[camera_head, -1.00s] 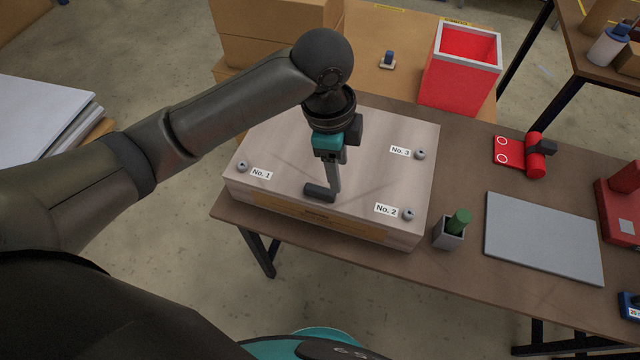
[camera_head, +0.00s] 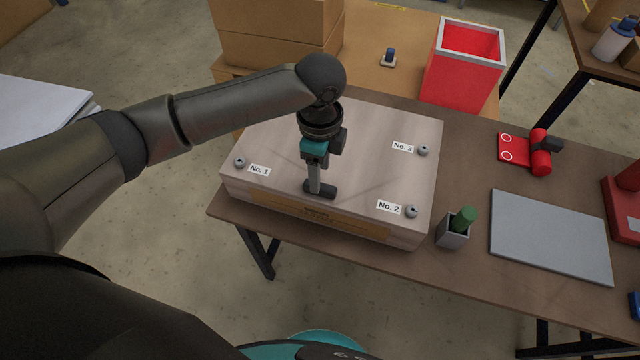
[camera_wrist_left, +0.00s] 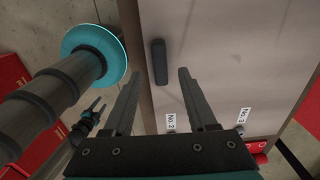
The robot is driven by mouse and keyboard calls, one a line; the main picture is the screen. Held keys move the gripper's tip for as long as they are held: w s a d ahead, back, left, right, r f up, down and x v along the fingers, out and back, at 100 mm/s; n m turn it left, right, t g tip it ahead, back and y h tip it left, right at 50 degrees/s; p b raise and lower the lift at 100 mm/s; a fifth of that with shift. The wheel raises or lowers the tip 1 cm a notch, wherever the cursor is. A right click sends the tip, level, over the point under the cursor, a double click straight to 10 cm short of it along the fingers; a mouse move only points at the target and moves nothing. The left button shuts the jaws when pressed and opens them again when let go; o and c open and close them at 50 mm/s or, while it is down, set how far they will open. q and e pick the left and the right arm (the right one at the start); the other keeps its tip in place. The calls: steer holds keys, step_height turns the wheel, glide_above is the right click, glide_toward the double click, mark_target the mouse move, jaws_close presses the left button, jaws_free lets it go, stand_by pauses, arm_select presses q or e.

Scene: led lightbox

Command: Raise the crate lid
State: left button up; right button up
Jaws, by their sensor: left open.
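The crate (camera_head: 405,236) is a wide, light wooden box at the table's left end. Its flat lid (camera_head: 370,140) lies level on top and also fills much of the left wrist view (camera_wrist_left: 215,50). A black handle (camera_head: 327,191) sits near the lid's front edge; the left wrist view shows it as a dark bar (camera_wrist_left: 159,62). My left gripper (camera_head: 314,190) points down at the handle. In the wrist view its open fingers (camera_wrist_left: 158,73) lie either side of the bar; contact is unclear. A small dark gripper, seemingly my right (camera_wrist_left: 98,107), shows at left there.
Screws labelled No. 1 (camera_head: 239,162), No. 2 (camera_head: 411,211) and No. 3 (camera_head: 423,151) stand on the lid. A small grey cup (camera_head: 450,236) with a green item stands close right. A grey panel (camera_head: 550,237) lies further right. A red bin (camera_head: 455,80) stands behind.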

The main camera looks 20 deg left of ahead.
arm_select(q)
steer(key=shift+f+b, duration=0.45)
steer(key=shift+f, duration=1.75)
steer(key=shift+c, duration=0.2)
jaws_close()
